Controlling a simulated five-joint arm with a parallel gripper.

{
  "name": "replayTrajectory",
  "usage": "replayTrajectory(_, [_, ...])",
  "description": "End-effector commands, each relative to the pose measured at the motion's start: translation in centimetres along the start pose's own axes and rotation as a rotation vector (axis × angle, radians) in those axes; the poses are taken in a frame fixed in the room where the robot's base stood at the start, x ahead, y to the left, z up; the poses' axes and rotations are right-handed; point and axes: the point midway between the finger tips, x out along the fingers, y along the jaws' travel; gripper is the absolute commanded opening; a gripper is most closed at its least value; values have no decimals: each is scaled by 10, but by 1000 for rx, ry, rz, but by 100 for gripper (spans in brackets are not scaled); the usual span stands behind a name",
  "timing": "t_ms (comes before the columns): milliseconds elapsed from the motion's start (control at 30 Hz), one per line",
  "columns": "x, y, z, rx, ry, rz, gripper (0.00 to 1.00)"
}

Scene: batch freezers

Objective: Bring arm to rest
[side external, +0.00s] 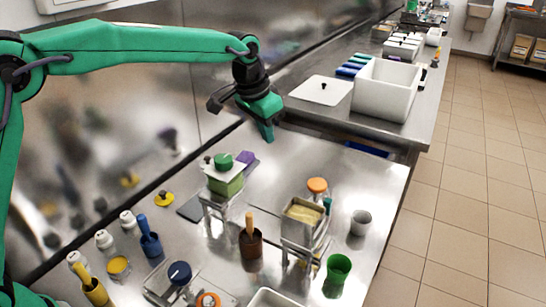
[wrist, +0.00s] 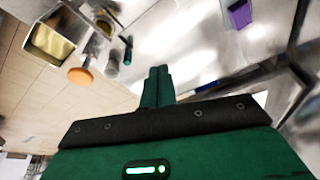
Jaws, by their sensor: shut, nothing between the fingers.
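My gripper (side external: 268,131) is green and hangs above the back part of the steel table (side external: 350,175) in the side external view. Its fingers point down and are closed together with nothing between them. In the wrist view the two green fingers (wrist: 157,86) lie side by side, touching. My green arm reaches across the upper left of the side external view, raised well above the table. The purple block (side external: 246,158) is just below and left of the fingertips, apart from them.
A green-lidded box on a stand (side external: 224,180), an orange-topped item (side external: 317,186), a metal pan on a stand (side external: 304,212), a brown cup (side external: 250,244) and a green cup (side external: 338,268) stand on the table. A white bin (side external: 385,90) sits on the farther counter.

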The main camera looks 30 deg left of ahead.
Motion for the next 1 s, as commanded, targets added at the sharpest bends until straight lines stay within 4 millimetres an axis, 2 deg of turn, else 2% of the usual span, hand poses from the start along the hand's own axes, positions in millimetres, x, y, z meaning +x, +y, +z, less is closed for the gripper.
replayTrajectory(33, [-12,-6,9,-14,9,-4,0])
replayTrajectory(200, [-43,-21,38,-54,32,-15,0])
replayTrajectory(500, [-87,-40,98,-121,71,-36,0])
replayTrajectory(700, [-108,-48,143,-166,96,-51,0])
replayTrajectory(1000, [-125,-53,213,-234,135,-75,0])
